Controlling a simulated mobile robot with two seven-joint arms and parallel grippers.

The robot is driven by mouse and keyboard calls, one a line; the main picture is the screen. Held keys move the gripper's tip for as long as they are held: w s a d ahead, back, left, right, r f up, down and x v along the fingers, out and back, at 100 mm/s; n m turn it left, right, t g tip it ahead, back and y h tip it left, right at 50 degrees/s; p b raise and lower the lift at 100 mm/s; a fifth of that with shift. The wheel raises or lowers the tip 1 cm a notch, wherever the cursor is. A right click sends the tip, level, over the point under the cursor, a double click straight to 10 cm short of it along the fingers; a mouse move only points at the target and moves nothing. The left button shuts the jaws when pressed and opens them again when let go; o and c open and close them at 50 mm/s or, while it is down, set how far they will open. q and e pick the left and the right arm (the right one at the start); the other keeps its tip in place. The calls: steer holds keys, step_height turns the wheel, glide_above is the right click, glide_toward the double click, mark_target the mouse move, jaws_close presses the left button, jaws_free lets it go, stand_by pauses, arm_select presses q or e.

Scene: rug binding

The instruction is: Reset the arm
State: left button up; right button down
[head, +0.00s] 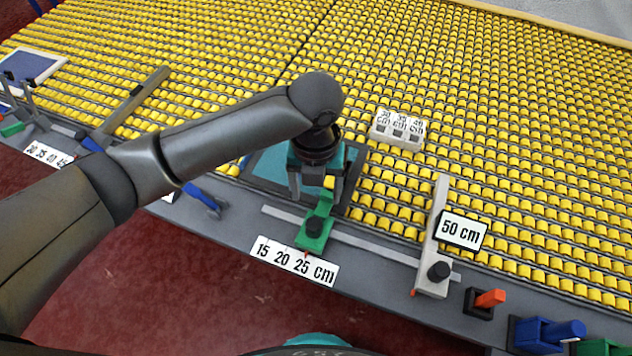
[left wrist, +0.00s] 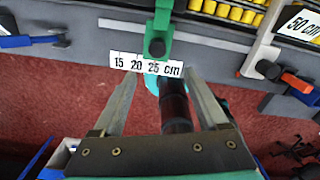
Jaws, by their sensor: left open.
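My left arm comes in from the left in the head view. Its gripper (head: 315,190) points down with its two fingers apart and nothing between them. Below the fingertips in that view is a green slider block (head: 315,230) with a black knob, on a metal rail. In the left wrist view the gripper (left wrist: 160,82) is also open and empty. The green slider (left wrist: 158,44) lies beyond its fingertips there; I cannot tell the exact gap. My right gripper shows in neither view.
A yellow roller table (head: 480,130) fills the back. A white label block (head: 397,130) stands on it. A pale stop (head: 436,240) bears a 50 cm sign (head: 461,230). A scale label (head: 294,261) is on the front edge.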

arm_select(q)
steer(key=shift+r, duration=0.6)
steer(key=shift+s, duration=0.1)
